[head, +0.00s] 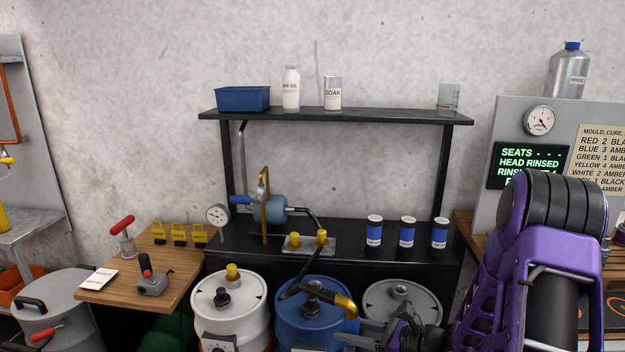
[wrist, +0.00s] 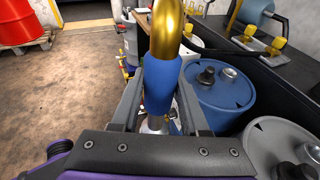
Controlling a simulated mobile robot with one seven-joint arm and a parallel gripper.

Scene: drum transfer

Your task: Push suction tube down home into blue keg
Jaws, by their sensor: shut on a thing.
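The suction tube has a gold bend (wrist: 167,28), a blue sleeve (wrist: 163,86) and a steel lower part (wrist: 157,123). In the wrist view my gripper (wrist: 160,112) is shut around the sleeve. In the head view the tube's gold bend (head: 346,304) shows in front of the blue keg, above my gripper (head: 352,338). The blue keg (head: 291,327) stands upright below the bench. In the wrist view the blue keg (wrist: 235,103) is right of the tube, its top carrying a black cap and a steel fitting. The tube's lower end is hidden.
A white keg (head: 232,318) stands left of the blue one and a pale grey keg (head: 425,305) right. The black bench (head: 350,260) behind holds several jars and a gold-fitted pump. A wooden side table (head: 180,275) is at left.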

